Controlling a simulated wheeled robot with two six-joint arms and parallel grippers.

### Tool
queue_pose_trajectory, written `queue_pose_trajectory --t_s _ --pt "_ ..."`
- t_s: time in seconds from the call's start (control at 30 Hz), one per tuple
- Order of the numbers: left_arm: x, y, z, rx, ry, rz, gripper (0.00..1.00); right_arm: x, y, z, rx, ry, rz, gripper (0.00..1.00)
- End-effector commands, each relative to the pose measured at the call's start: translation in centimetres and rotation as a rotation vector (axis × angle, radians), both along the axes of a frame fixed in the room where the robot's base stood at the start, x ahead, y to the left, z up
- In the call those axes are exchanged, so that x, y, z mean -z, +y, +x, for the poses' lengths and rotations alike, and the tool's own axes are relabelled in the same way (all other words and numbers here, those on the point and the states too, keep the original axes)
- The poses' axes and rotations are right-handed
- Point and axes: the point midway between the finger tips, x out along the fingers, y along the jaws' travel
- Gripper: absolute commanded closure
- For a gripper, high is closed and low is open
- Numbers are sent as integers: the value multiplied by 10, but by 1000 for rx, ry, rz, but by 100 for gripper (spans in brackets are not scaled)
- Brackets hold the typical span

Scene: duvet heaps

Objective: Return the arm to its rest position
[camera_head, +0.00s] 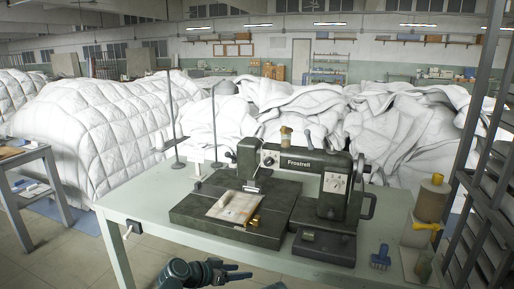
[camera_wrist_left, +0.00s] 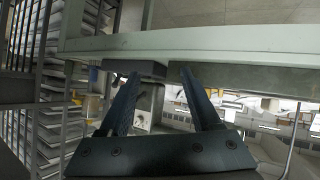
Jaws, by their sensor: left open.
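My left gripper (camera_head: 243,270) is low in the head view, in front of the near edge of the pale green worktable (camera_head: 150,201). Its two dark fingers point to the right in that view. In the left wrist view the gripper (camera_wrist_left: 161,74) shows its fingers spread apart with nothing between them. The table edge (camera_wrist_left: 200,42) crosses the upper part of that view, which looks turned upside down. My right gripper is in neither view.
A dark sewing machine (camera_head: 305,180) stands on the table. A thread cone (camera_head: 432,200) and a blue brush (camera_head: 380,257) are at the right. Slatted racks (camera_head: 486,190) stand at far right, a side table (camera_head: 35,155) at left. White duvet heaps (camera_head: 95,130) fill the space behind.

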Motion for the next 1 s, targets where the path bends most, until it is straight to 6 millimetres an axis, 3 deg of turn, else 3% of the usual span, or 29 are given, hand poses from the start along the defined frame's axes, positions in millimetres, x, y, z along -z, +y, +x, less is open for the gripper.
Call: queue_pose_trajectory --t_s 0.03,0.17,0.3,0.4,0.6,1.0 --pt "-11 -20 -23 43 94 48 36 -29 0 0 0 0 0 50" --pt "-3 -43 -84 68 380 235 36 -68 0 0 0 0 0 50" --pt "-5 -36 -138 -18 611 466 36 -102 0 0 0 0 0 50" --pt "-13 -23 -164 -116 709 608 36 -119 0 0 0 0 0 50" --pt "-27 -3 -187 -269 782 770 36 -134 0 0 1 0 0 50" --pt "-28 1 -190 -304 791 794 36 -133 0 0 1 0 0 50"
